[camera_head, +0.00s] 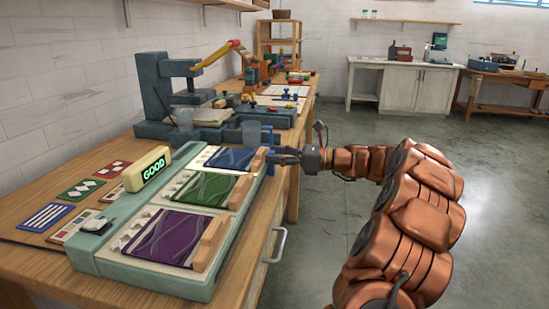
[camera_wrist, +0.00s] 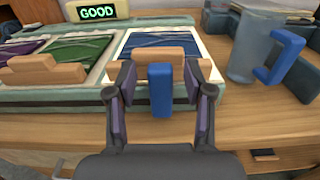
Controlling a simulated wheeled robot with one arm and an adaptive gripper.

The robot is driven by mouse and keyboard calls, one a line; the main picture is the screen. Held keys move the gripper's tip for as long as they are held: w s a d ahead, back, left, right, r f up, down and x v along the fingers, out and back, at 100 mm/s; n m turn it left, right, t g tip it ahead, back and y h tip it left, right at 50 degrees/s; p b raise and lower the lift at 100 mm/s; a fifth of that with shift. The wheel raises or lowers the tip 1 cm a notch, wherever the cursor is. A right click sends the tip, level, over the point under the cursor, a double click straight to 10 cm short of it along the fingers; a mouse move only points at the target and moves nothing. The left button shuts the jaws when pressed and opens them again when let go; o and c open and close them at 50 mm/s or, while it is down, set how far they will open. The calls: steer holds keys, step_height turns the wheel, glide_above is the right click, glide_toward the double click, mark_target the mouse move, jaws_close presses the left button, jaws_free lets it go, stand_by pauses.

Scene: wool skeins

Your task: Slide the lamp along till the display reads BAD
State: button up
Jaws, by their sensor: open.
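The display (camera_head: 154,168) on a cream housing reads GOOD in green; it also shows in the wrist view (camera_wrist: 97,12). It stands at the back of a pale green device (camera_head: 150,285) with purple (camera_head: 168,236), green (camera_head: 206,188) and blue (camera_head: 230,158) panels, each with a wooden block at its front. A small white and dark piece (camera_head: 97,226) sits at the device's left; I cannot tell whether it is the lamp. My gripper (camera_wrist: 160,92) is open at the blue panel's wooden block (camera_wrist: 158,54). An upright blue tab (camera_wrist: 160,90) stands between its fingers; contact is unclear.
A clear mug (camera_wrist: 245,45) with a blue handle stands right of the blue panel. A dark blue-grey machine (camera_head: 155,95) is behind on the wooden bench (camera_head: 30,262). Pattern cards (camera_head: 82,190) lie left of the device. The floor (camera_head: 330,235) right of the bench is clear.

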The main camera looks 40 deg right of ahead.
steer(key=shift+a, duration=0.1)
jaws_close()
stand_by(0.4)
steer(key=shift+a, duration=0.15)
